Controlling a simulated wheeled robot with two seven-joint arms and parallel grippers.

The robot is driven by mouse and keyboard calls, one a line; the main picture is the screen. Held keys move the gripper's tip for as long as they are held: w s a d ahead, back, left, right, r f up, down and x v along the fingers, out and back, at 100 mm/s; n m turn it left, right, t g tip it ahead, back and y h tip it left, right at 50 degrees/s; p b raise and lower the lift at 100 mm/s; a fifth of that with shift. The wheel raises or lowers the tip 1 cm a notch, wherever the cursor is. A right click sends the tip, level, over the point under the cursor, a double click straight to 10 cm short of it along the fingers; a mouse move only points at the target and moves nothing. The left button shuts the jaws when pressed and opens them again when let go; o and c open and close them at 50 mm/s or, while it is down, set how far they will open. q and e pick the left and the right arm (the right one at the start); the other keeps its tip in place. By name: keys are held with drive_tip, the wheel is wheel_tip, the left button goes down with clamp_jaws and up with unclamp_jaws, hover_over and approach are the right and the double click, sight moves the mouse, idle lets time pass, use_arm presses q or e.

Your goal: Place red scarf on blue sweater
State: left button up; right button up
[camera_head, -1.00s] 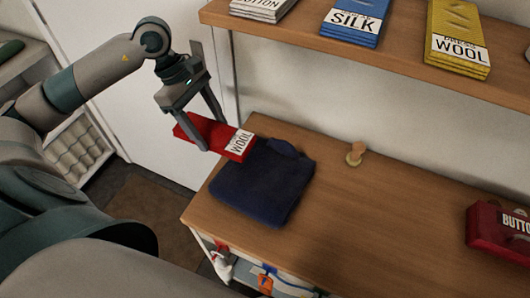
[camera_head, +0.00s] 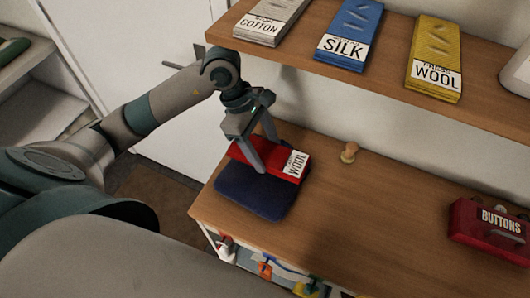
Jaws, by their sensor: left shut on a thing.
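The red scarf (camera_head: 275,163) is a flat folded red bundle with a white label reading WOOL. My left gripper (camera_head: 264,160) is shut on the red scarf, with its fingers pointing down. The blue sweater (camera_head: 252,193) is a dark blue folded square on the left part of the wooden counter. The scarf is over the sweater's back half and hides that part. I cannot tell whether the scarf touches the sweater. My right gripper is not in view.
A red BUTTONS box (camera_head: 490,229) is at the right. A shelf above holds grey (camera_head: 268,22), blue (camera_head: 350,35) and yellow (camera_head: 434,58) labelled bundles. The counter's middle is clear.

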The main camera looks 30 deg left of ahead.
sight(261, 150)
use_arm(q)
drive_tip(key=shift+f+p, duration=0.8)
drive_tip(key=shift+f, duration=0.15)
drive_tip(key=shift+f+p, duration=0.3)
drive_tip(key=shift+f, duration=0.5)
drive_tip(key=shift+f, duration=0.2)
drive_tip(key=o, duration=1.1)
drive_tip(key=shift+r, duration=0.1)
